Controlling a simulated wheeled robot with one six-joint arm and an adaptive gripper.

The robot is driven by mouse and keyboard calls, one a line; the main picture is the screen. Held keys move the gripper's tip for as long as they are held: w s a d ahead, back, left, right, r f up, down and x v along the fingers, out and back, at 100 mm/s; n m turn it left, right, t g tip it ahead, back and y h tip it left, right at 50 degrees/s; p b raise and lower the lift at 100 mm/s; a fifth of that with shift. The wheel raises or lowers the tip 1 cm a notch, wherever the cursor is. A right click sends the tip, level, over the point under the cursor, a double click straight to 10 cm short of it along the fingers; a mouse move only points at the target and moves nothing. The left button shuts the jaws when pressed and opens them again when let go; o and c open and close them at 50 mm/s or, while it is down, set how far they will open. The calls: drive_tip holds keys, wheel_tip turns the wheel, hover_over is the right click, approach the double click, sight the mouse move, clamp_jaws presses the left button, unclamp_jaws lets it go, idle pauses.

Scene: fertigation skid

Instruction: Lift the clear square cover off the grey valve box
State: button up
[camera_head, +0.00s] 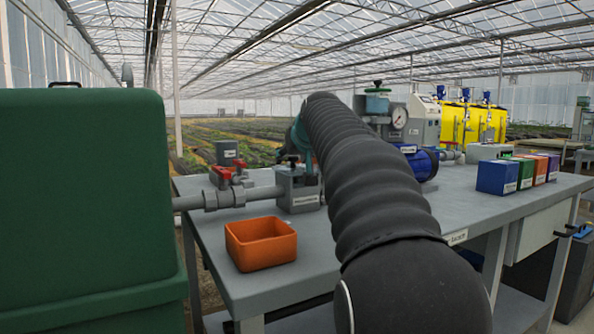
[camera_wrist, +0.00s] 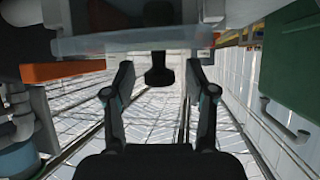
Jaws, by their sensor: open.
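In the wrist view, which looks upside down, the clear square cover (camera_wrist: 100,43) is a pale see-through plate on the box. Its black knob (camera_wrist: 158,76) points toward my gripper (camera_wrist: 159,66). My gripper is open, with one finger on each side of the knob and visible gaps between. In the head view, I cannot make out my fingers behind the arm.
An orange tray (camera_head: 262,244) sits on the grey bench (camera_head: 240,290) close to the box. A large green tank (camera_head: 85,190) fills the left. A gauge (camera_head: 397,118) and blue motor (camera_head: 424,163) stand to the right.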

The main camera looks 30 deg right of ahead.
clamp_jaws()
drive_tip(key=shift+r, duration=0.15)
